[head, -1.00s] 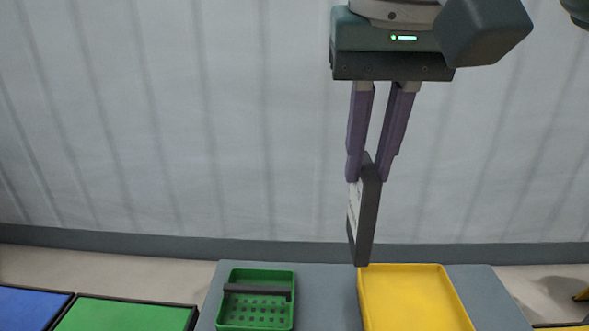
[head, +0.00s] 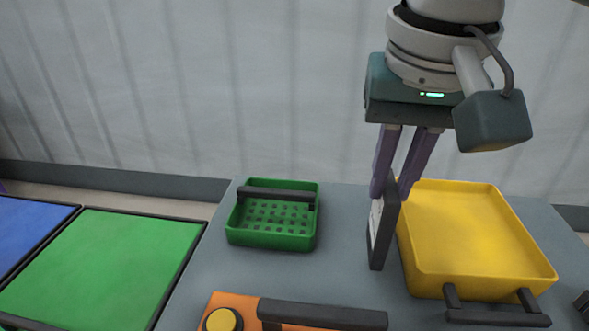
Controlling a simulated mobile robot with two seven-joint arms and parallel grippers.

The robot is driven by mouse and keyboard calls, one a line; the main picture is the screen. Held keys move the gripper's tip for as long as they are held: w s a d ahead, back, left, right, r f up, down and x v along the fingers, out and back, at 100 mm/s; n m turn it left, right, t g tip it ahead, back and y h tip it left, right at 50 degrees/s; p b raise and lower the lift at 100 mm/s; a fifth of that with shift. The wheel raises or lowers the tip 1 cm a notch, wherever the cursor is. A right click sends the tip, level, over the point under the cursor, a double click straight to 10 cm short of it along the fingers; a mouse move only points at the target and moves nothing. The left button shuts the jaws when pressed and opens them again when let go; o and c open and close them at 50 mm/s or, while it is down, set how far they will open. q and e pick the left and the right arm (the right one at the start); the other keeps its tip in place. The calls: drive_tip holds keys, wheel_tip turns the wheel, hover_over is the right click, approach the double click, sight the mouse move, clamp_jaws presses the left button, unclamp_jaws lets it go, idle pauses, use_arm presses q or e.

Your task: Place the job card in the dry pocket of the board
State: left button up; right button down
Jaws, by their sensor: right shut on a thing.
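My right gripper (head: 393,192) is shut on the job card (head: 382,232), a thin dark-edged plate with a white printed face turned to the left. The card hangs upright, edge-on to the view, in front of the grey table's surface between the green basket and the yellow tray. Whether its lower edge touches the table I cannot tell. The board with the dry pocket cannot be made out in this view. My left gripper is not in view.
A green perforated basket (head: 233,226) with a dark handle stands left of the card. A yellow tray (head: 430,286) stands right. An orange thing (head: 228,301) with a yellow button and dark handle is at the front. Green (head: 100,265) and blue (head: 28,230) panels lie left.

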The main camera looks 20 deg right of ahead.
sight(384, 213)
drive_tip(key=b+x, duration=0.1)
drive_tip(key=x, duration=0.2)
drive_tip(key=s+b+x, duration=0.1)
drive_tip(key=shift+w+a+f+b, duration=0.1)
drive_tip(key=shift+a+f+b, duration=0.15)
drive_tip(key=shift+f+b, duration=0.15)
drive_tip(key=shift+r, duration=0.1)
drive_tip(key=c, duration=1.3)
unclamp_jaws()
drive_tip(key=o, duration=0.5)
